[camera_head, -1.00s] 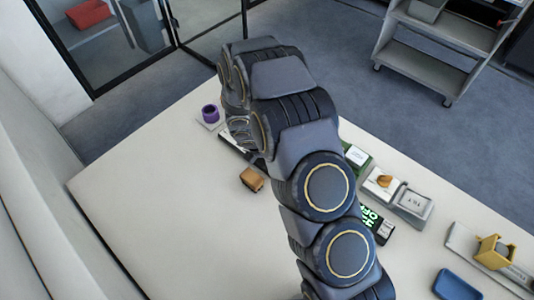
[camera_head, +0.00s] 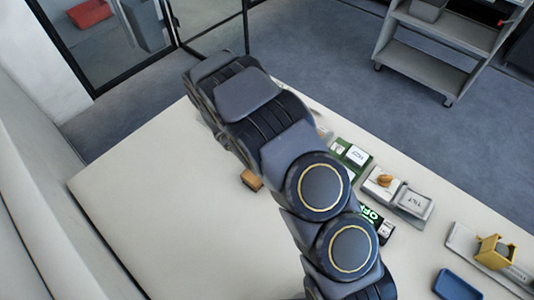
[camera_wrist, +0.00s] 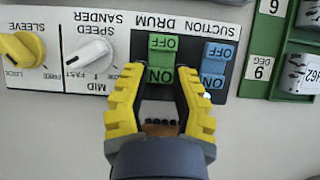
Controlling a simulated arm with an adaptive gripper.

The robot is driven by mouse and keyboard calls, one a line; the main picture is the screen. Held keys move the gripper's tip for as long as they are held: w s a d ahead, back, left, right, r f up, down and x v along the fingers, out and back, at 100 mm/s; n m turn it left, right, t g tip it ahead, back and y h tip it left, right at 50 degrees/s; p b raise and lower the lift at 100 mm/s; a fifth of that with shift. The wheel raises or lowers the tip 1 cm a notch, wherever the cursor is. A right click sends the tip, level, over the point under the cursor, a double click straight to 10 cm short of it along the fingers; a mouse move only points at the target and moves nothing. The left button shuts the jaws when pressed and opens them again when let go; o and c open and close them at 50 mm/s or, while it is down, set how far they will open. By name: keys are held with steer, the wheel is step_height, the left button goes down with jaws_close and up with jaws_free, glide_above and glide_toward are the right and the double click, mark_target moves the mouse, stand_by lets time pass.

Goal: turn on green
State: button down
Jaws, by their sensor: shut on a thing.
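The green switch (camera_wrist: 162,52) stands on the dark panel labelled DRUM and SUCTION in the wrist view. It has an OFF face and an ON face, both upside down in this view. My gripper (camera_wrist: 161,74) has yellow ridged fingers with dark inner pads, one on each side of the ON end, shut on the green switch. I cannot tell which way the switch is tipped. In the head view my arm hides the gripper and the switch.
Next to the green switch is a blue ON/OFF switch (camera_wrist: 214,58). A white speed knob (camera_wrist: 90,54) and yellow sleeve knob (camera_wrist: 22,48) lie to the left, a green rack (camera_wrist: 286,82) to the right. A brown block (camera_head: 252,180) and blue tray (camera_head: 456,285) are on the table.

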steer(key=c, duration=1)
jaws_free()
steer(key=shift+c, duration=0.2)
steer(key=shift+d+g+y, duration=0.1)
steer(key=shift+g+y, duration=0.4)
steer(key=v, duration=0.9)
steer(key=s+d+r+m+g, duration=0.2)
steer(key=s+d+r+m, duration=0.4)
steer(key=s+r+m, duration=0.2)
steer(key=s+d+r+m+g, duration=0.2)
steer(key=s+d+r+m, duration=0.4)
steer(key=m, duration=0.5)
steer(key=shift+s+r, duration=1.3)
steer(key=shift+s, duration=0.3)
